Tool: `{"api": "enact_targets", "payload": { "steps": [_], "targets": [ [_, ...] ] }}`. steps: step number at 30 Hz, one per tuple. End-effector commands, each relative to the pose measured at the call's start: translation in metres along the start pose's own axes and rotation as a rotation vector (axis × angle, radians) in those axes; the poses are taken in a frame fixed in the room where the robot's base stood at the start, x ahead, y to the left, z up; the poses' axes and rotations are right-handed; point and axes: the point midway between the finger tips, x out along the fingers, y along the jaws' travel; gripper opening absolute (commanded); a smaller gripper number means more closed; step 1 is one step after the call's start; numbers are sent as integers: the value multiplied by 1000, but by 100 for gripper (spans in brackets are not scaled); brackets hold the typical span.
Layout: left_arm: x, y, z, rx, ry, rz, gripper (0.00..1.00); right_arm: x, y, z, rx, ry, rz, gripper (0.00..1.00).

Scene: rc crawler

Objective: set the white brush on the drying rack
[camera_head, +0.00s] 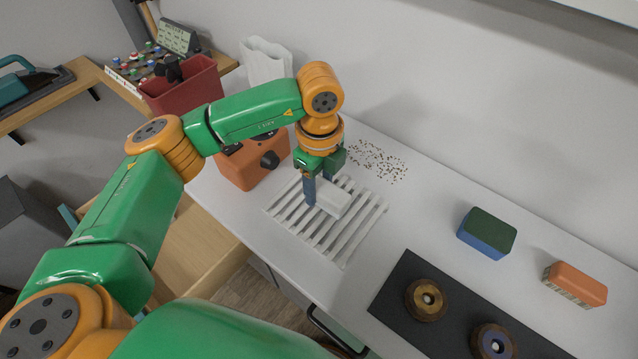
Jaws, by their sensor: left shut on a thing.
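The white brush (335,199) is a pale block in my left gripper (318,190), which points down with its fingers shut on it. One dark blue finger shows at the brush's left end; the other finger is mostly hidden. The drying rack (341,262) is a set of white slats lying on the white counter. The brush is over the upper middle of the rack, at or just above the slats; I cannot tell whether it touches them. My right gripper is not in view.
An orange box with a dark knob (250,166) stands left of the rack, and brown crumbs (378,160) lie behind it. A black mat (398,290) with round brown pieces, a green-and-blue block (487,233) and an orange brush (575,283) are to the right. A drawer (205,245) stands open in front.

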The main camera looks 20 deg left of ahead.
Motion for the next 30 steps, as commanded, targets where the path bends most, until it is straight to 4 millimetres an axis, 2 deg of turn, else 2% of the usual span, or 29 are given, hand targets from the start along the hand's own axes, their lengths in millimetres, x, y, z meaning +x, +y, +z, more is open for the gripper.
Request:
{"api": "enact_targets", "payload": {
  "steps": [3, 13, 14, 16, 17, 25, 27, 30],
  "targets": [
    [11, 1, 0, 1, 0, -1, 0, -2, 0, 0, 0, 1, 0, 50],
    [16, 0, 0, 1, 1, -2, 0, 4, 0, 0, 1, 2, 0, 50],
    [14, 0, 0, 1, 1, -2, 57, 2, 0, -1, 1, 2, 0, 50],
    [14, 0, 0, 1, 1, -2, 76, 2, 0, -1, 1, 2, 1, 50],
    [14, 0, 0, 1, 1, -2, 79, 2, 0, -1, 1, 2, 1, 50],
    [12, 0, 0, 1, 1, -2, 79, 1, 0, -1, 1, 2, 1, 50],
    [7, 0, 0, 1, 1, -3, 79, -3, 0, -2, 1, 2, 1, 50],
    [-7, -1, 0, 1, 1, -6, 79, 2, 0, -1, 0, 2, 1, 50]
  ]
}}
